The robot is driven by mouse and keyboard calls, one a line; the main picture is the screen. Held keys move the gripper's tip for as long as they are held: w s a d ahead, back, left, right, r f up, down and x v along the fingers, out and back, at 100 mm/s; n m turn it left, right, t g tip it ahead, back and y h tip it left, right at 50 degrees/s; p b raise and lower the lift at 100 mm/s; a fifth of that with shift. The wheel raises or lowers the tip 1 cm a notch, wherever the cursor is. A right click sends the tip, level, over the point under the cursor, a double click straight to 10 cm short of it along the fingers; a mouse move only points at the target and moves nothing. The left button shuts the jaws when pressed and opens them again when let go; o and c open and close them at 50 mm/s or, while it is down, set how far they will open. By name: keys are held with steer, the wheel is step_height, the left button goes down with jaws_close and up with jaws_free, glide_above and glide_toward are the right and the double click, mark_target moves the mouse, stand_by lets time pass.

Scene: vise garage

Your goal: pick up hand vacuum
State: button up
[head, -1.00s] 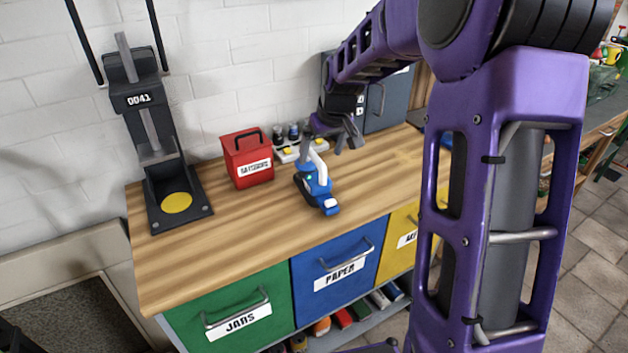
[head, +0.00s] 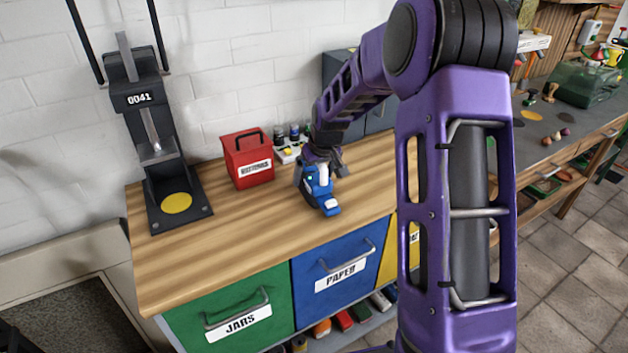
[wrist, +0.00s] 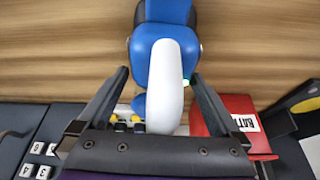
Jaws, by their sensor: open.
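The hand vacuum (head: 318,190) is blue with a white handle and lies on the wooden worktop. In the wrist view the white handle of the hand vacuum (wrist: 164,85) runs between the two fingers. My gripper (head: 322,172) is right over the vacuum's handle end, with a finger on each side. In the wrist view my gripper (wrist: 159,84) is open, and gaps show between both fingers and the handle. The vacuum's rear end is partly hidden by my gripper in the head view.
A red batteries box (head: 248,160) stands left of the vacuum on the worktop (head: 230,235). Behind are small bottles on a white tray (head: 287,152). A black press (head: 160,165) stands at the left and a dark cabinet (head: 338,70) at the back. The front-left worktop is clear.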

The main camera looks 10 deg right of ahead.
jaws_close()
steer(key=shift+w+r, duration=0.1)
steer(key=shift+r, duration=0.05)
stand_by(0.4)
steer(key=shift+r, duration=0.1)
